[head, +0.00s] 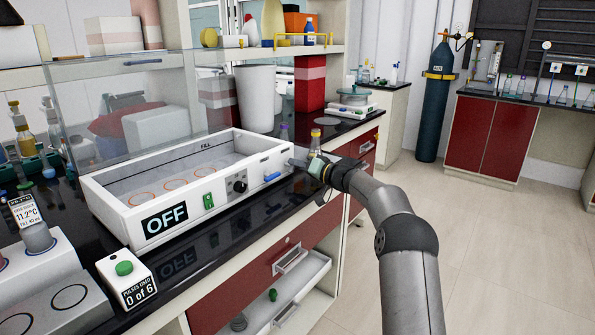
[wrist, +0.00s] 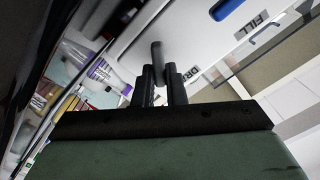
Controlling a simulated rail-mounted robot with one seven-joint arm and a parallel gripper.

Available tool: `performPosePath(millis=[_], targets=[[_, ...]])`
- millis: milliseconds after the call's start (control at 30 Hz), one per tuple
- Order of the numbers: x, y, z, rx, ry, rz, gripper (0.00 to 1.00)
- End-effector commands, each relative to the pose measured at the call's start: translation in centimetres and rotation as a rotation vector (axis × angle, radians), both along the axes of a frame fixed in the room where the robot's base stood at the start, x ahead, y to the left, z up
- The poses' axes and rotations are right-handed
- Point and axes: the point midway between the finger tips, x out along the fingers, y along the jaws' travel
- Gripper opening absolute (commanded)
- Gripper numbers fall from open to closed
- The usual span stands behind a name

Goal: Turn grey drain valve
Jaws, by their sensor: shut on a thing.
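The grey drain valve handle (wrist: 157,62) is a short dark grey bar on the white bath's front panel, beside a partly hidden label starting "DR". My gripper (wrist: 161,86) is shut on this handle in the wrist view, with one finger on each side of it. In the head view my gripper (head: 309,165) reaches the right end of the white water bath (head: 130,222), and the grey handle (head: 297,163) shows only in part there. The bath's display reads OFF.
A blue valve handle (head: 272,177) sits just left of the grey one; it also shows in the wrist view (wrist: 224,9) near a FILL label. A black knob (head: 240,186) and green switch (head: 208,201) are further left. An open drawer (head: 290,285) is below.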

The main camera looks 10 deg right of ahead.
Motion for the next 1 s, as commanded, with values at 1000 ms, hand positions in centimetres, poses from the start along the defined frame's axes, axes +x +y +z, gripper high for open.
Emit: performPosePath(millis=[1000], targets=[[0.11, -0.19, -0.23, 0.148, 0.138, 0.0, 0.3]])
